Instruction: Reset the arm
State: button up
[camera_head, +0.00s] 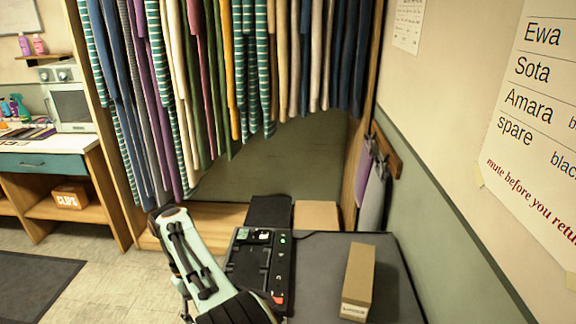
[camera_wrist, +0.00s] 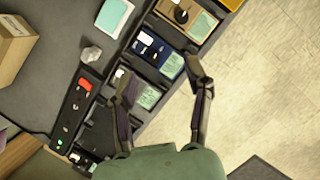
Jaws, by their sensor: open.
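My gripper (camera_wrist: 158,80) is open in the wrist view, its two dark fingers spread apart with nothing held between them. It hangs over the edge of a black slotted dock (camera_head: 262,262); the dock also shows in the wrist view (camera_wrist: 110,105), with a red button and a green light. A blue unit (camera_wrist: 160,54) with a pale label sits in a slot just beyond the fingertips. My pale green arm crosses the lower middle of the head view, left of the dock; the fingertips cannot be made out there.
A cardboard box (camera_head: 357,283) stands on the dark grey table (camera_head: 325,262), right of the dock. A small grey piece (camera_wrist: 91,53) and a pale teal pad (camera_wrist: 114,17) lie beside the dock. Hanging clothes (camera_head: 230,70) fill the back. Open floor (camera_head: 115,285) lies left.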

jog(key=d+r+m+t+y, duration=0.2)
jog(key=d+r+m, duration=0.2)
jog(key=d+r, duration=1.05)
jog(key=s+d+r+m, duration=0.2)
jog(key=s+d+r, duration=0.1)
jog(key=s+d, duration=0.35)
jog(key=s+d+f+m, duration=0.1)
jog(key=s+d+f, duration=0.1)
jog(key=s+f, duration=0.4)
jog(key=s+d+f+m+y, duration=0.1)
jog(key=s+d+f, duration=0.2)
jog(key=s+f, duration=0.3)
jog(key=s, duration=0.4)
jog(key=shift+m, duration=0.3)
jog(key=shift+s+d, duration=0.1)
